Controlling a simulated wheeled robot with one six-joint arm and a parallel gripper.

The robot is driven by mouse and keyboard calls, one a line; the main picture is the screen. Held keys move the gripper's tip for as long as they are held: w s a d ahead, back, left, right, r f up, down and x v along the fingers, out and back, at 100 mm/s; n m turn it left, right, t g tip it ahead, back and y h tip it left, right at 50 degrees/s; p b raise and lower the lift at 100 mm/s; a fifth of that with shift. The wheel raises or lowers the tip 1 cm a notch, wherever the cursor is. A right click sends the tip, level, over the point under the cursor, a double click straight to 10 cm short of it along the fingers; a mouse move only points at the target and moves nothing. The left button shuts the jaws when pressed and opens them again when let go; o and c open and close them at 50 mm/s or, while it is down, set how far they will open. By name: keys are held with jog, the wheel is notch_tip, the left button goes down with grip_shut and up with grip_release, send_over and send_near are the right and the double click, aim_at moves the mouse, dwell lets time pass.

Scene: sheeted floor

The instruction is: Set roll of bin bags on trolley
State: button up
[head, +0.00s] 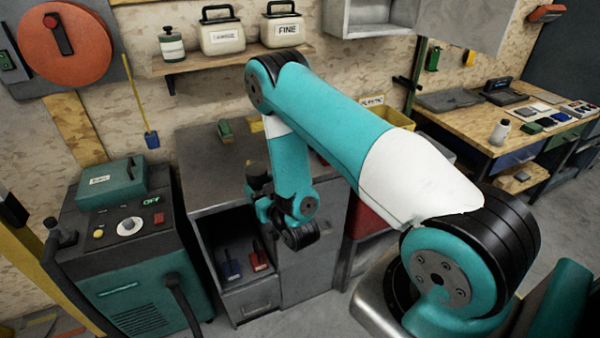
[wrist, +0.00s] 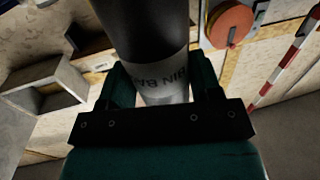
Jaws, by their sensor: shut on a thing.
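The roll of bin bags (wrist: 150,35) is a dark cylinder with a pale label band that partly reads "BIN BA". In the wrist view it stands between the two dark green fingers of my gripper (wrist: 165,88), which is shut on it. Its lower end is hidden behind the gripper body. In the head view my gripper is small and dark beside my wrist, in front of the grey cabinet, and the roll is hard to tell apart there. I cannot make out a trolley for certain in either view.
A grey cabinet (head: 300,262) with an open compartment stands behind my arm. A green machine (head: 140,285) with a box (head: 112,183) on top stands at left. A shelf (head: 230,60) holds containers above. A workbench (head: 500,130) with several items is at right.

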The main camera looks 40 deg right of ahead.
jog(key=w+d+r+m+h+p, duration=0.1)
jog(key=w+d+r+h+p, duration=0.25)
jog(key=r, duration=0.55)
jog(key=w+d+r+m+p, duration=0.15)
jog(key=w+d+r, duration=0.25)
jog(key=d+r, duration=0.45)
jog(key=shift+w+a+f+b, duration=0.1)
jog(key=shift+a+f+b, duration=0.15)
jog(key=shift+f+b, duration=2.25)
jog(key=shift+w+a+f+b, duration=0.2)
jog(key=shift+f+b, duration=1.15)
jog(key=shift+f, duration=2.25)
jog(key=shift+s+a+f+b, duration=0.1)
jog(key=shift+a+f+b, duration=0.2)
jog(key=shift+f+b, duration=2.2)
jog(key=shift+f+p, duration=0.45)
jog(key=shift+f, duration=0.2)
jog(key=o, duration=1.1)
jog(key=shift+o, duration=0.2)
